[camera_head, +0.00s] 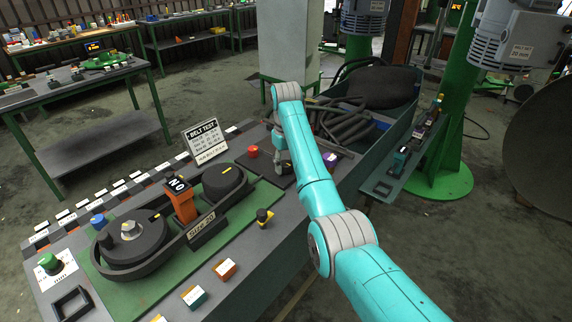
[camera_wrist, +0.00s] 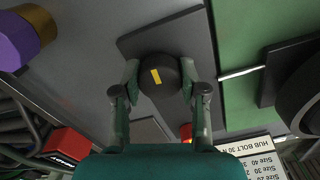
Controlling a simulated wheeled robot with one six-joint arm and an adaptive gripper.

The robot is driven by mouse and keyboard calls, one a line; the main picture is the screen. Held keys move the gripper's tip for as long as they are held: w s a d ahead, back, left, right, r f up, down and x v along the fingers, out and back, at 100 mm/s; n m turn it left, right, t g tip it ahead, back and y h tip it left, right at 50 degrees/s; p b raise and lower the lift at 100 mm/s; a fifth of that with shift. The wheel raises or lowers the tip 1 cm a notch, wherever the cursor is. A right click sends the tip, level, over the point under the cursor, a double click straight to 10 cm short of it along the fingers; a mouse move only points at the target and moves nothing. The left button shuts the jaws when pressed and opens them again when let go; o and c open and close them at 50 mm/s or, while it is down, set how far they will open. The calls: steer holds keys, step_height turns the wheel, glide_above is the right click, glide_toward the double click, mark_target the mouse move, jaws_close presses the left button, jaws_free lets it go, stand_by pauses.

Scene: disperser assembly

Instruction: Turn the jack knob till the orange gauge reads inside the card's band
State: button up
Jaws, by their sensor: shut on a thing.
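A round black knob (camera_wrist: 158,72) with a yellow mark sits on a dark plate, between my fingers. My gripper (camera_wrist: 160,82) is shut on its sides; in the head view my gripper (camera_head: 284,166) reaches down over the same plate and hides the knob. The card (camera_wrist: 262,165) also shows, cut off, in the wrist view.
The left pulley (camera_head: 133,242) and right pulley (camera_head: 224,183) sit on a green board with a SIZE 20 plate (camera_head: 201,230) in front. A red cap (camera_head: 252,152) and a purple knob (camera_head: 330,158) flank my gripper. Hoses (camera_head: 345,122) lie in a bin behind.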

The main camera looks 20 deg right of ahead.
steer(key=m, duration=0.4)
steer(key=shift+m, duration=0.4)
steer(key=m, duration=1)
steer(key=shift+m, duration=0.4)
steer(key=m, duration=0.4)
steer(key=shift+a, duration=0.1)
steer(key=shift+m, duration=0.3)
steer(key=o, duration=1.1)
steer(key=shift+o, duration=0.2)
